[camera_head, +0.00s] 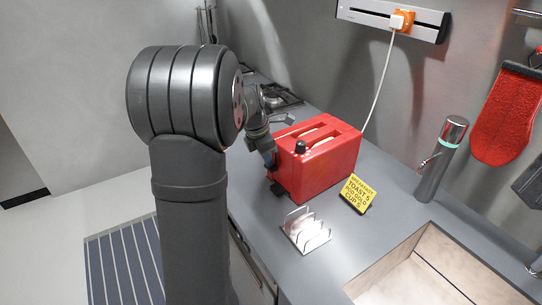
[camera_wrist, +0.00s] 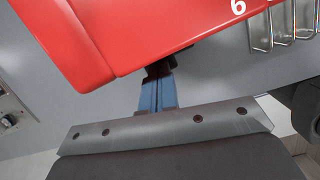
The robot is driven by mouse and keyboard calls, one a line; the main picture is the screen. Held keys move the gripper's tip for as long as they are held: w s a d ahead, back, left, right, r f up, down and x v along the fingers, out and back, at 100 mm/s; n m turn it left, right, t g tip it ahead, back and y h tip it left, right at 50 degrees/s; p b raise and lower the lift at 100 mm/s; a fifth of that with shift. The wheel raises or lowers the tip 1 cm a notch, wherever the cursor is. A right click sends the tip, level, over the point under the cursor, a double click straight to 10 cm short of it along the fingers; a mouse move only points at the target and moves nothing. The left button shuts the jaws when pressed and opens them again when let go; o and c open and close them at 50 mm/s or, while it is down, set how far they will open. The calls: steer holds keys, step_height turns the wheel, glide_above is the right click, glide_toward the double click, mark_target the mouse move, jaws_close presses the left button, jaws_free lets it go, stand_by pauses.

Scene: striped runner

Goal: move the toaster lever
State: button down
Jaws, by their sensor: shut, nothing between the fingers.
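The red toaster (camera_head: 335,172) stands on the grey counter, with pale slices showing in its top slots. A black knob (camera_head: 301,148) stands at its top near edge, and a dark part (camera_head: 277,188) shows low at its left end. I cannot tell for sure which is the lever. My gripper (camera_head: 270,160) is at the toaster's left end, fingers shut and empty. In the wrist view the blue fingers (camera_wrist: 157,92) point at a black part (camera_wrist: 160,68) by the edge of the red body (camera_wrist: 130,30). Whether they touch it is unclear.
A wire toast rack (camera_head: 306,231) and a yellow sign (camera_head: 358,193) stand in front of the toaster. A sink (camera_head: 400,262) and tap (camera_head: 440,160) are at the right. A white cord (camera_head: 378,85) runs up to a wall plug (camera_head: 401,20). A hob (camera_head: 282,98) is behind.

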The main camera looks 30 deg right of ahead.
steer(key=shift+a, duration=0.1)
steer(key=a, duration=0.1)
steer(key=a+r, duration=0.1)
steer(key=shift+w+a, duration=0.2)
steer(key=shift+a, duration=0.2)
steer(key=shift+r, duration=0.1)
steer(key=v, duration=1.7)
steer(key=x, duration=1.7)
